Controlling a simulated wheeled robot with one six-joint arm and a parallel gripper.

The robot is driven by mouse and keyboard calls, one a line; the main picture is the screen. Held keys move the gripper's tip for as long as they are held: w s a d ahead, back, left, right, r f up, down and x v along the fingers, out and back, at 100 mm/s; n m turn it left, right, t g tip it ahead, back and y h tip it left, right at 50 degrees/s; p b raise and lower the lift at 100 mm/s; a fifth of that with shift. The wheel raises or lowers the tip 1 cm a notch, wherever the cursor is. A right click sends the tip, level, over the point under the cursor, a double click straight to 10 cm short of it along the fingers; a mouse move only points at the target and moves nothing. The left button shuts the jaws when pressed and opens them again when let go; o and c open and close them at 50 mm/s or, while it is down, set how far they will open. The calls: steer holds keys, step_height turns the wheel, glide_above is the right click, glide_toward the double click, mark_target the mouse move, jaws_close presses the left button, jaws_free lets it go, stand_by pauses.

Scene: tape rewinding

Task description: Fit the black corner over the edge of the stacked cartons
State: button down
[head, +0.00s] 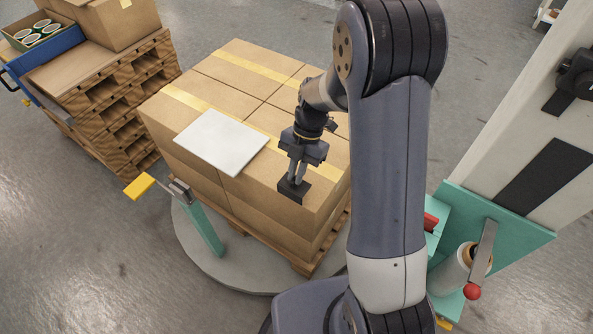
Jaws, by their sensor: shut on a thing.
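The stacked cartons (190,145) are brown boxes with yellow tape, standing on a wooden pallet (302,265). My gripper (296,180) points down near the front right part of the stack. It is shut on the black corner (293,191), a small dark piece at its fingertips. The black corner shows against the top of the cartons, close to their front edge. I cannot tell from this one view whether it touches the cartons or hangs just above them.
A white sheet (220,142) lies on the cartons' top, left of my gripper. The pallet stands on a round grey turntable (200,248). A teal machine with a film roll (457,268) is at right. Stacked pallets (105,100) stand at left.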

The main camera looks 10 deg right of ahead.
steer(key=shift+f+b, duration=1.4)
steer(key=shift+f, duration=0.2)
steer(key=shift+f+b, duration=0.6)
steer(key=shift+b, duration=0.1)
steer(key=c, duration=1.4)
jaws_free()
steer(key=shift+c, duration=0.2)
steer(key=shift+o, duration=0.5)
steer(key=o, duration=0.3)
steer(key=shift+r+p, duration=2.55)
steer(key=shift+r, duration=1.5)
